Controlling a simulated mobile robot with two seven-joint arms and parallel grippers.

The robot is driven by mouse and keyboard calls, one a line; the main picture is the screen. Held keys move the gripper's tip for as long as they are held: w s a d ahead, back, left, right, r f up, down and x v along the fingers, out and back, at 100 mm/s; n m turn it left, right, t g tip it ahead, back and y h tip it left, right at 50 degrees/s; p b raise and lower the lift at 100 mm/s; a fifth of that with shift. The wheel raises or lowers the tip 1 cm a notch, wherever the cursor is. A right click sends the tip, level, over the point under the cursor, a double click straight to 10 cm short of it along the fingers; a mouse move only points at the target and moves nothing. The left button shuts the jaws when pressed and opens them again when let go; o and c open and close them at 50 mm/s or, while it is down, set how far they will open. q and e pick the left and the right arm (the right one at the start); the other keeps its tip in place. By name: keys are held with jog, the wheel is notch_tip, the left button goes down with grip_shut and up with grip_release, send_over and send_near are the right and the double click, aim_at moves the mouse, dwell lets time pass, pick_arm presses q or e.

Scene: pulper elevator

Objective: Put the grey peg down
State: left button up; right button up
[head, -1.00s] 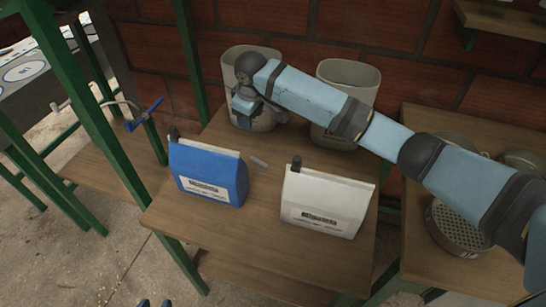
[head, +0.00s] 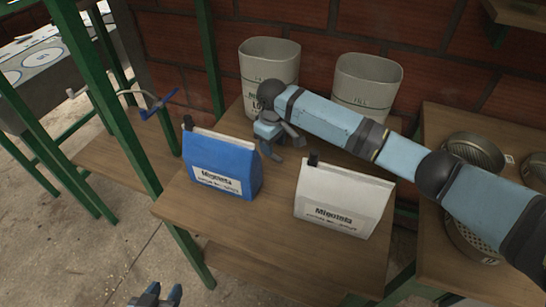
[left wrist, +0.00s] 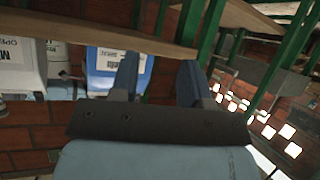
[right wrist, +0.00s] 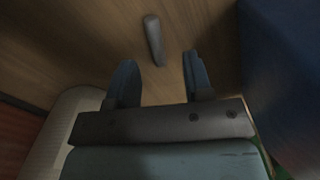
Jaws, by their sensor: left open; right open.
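The grey peg (right wrist: 154,40) lies on the wooden table in the right wrist view, just beyond the fingertips of my right gripper (right wrist: 157,66). That gripper is open, with nothing between its fingers. In the head view my right gripper (head: 285,147) is low over the table between the two bags and the bins; I cannot make out the peg there, as the gripper covers that spot. My left gripper (head: 156,296) is open at the bottom edge of the head view, in front of the table. The left wrist view shows its fingers (left wrist: 158,65) apart and empty.
A blue bag (head: 220,168) and a white bag (head: 343,200), each with a dark clip, stand on the table (head: 270,240). Two tall bins (head: 269,62) (head: 366,82) stand behind. Round tins (head: 474,150) are on the right-hand table. The table's front is clear.

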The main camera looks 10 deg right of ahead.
aim_at(275, 155)
jog(key=f, duration=0.3)
jog(key=f+b, duration=0.1)
jog(key=shift+d+f, duration=0.15)
jog(key=shift+d, duration=0.2)
pick_arm(q)
jog(key=shift+d, duration=0.15)
pick_arm(e)
jog(key=shift+c, duration=0.3)
grip_shut()
pick_arm(q)
jog(key=shift+w+f, duration=0.1)
